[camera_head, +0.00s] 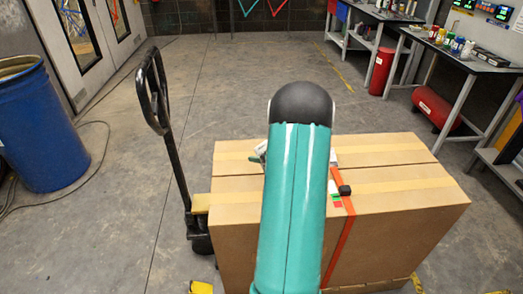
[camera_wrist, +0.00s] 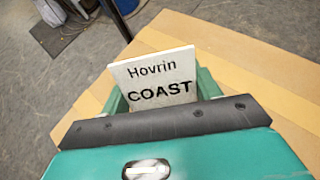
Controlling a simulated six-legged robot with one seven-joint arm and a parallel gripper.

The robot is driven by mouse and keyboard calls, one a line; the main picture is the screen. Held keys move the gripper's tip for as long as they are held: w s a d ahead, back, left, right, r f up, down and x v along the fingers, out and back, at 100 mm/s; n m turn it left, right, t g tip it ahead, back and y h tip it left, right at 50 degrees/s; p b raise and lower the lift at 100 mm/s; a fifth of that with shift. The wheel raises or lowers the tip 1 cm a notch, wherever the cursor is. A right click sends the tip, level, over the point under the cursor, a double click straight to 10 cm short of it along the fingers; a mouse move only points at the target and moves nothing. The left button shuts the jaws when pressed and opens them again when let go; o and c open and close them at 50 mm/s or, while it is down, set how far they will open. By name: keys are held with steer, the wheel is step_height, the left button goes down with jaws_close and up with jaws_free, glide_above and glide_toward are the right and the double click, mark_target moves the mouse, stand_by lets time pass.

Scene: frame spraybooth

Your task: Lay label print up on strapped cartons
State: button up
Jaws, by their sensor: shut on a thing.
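Two brown cartons sit side by side, the far one (camera_head: 390,148) and the near one (camera_head: 410,205), each with a tape strip along its top. An orange strap (camera_head: 345,228) with a black buckle (camera_head: 345,190) runs over them. A white label (camera_wrist: 155,72) reading "Hovrin COAST" is held in my gripper (camera_wrist: 163,90), its print facing the wrist camera. Green finger parts show at both sides of it. The label stands tilted above the carton top (camera_wrist: 235,60); its lower edge is hidden, so I cannot tell if it touches. My arm hides the gripper's middle in the head view.
A black pallet-truck handle (camera_head: 163,125) rises left of the cartons. A blue drum (camera_head: 40,125) stands at far left. Benches (camera_head: 465,60) with a red cylinder (camera_head: 381,72) and a red tank (camera_head: 437,108) line the right. The floor behind the cartons is clear.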

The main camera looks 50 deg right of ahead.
steer(key=shift+w+f, duration=0.1)
steer(key=shift+f, duration=2.65)
steer(key=o, duration=1)
steer(key=shift+o, duration=0.2)
steer(key=v, duration=1.3)
steer(key=shift+s+r, duration=0.15)
steer(key=shift+s, duration=0.25)
steer(key=shift+a, duration=0.1)
